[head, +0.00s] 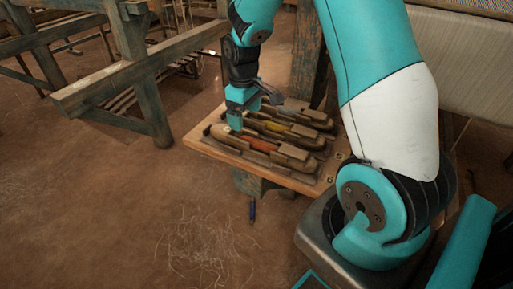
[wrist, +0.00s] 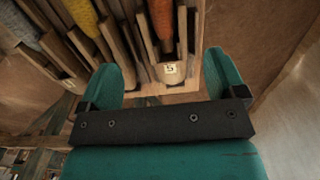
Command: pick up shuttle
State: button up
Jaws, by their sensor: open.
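Several wooden boat-shaped shuttles lie side by side on a wooden board. In the head view, the nearest shuttle (head: 262,146) carries orange-red yarn, the one behind it (head: 276,127) yellow yarn, and another farther back is greyish. My gripper (head: 240,118) is open at the left end of the nearest shuttles; the exact gap to them cannot be told. In the wrist view, my gripper's (wrist: 162,64) teal fingers are spread, with the end of the orange-yarn shuttle (wrist: 162,22) and a tag marked 5 (wrist: 171,70) between them in the picture. Nothing is held.
The board (head: 213,150) has number marks at its right edge. A weathered timber frame (head: 130,75) stands to the left and a post (head: 307,50) behind. Pale cloth (head: 455,60) hangs at the right. Earthen floor is open at lower left.

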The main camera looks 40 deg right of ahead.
aim_at(246, 136)
jog(key=shift+s+a+f+b, duration=0.1)
jog(key=shift+s+f+b, duration=0.05)
jog(key=shift+f, duration=1.65)
jog(key=shift+s+a+f+b, duration=0.1)
jog(key=shift+s+f+b, duration=0.05)
jog(key=shift+f, duration=1.6)
jog(key=c, duration=1.2)
jog(key=shift+o, duration=0.2)
jog(key=shift+r, duration=0.1)
notch_tip(246, 136, up, 20)
jog(key=p, duration=0.2)
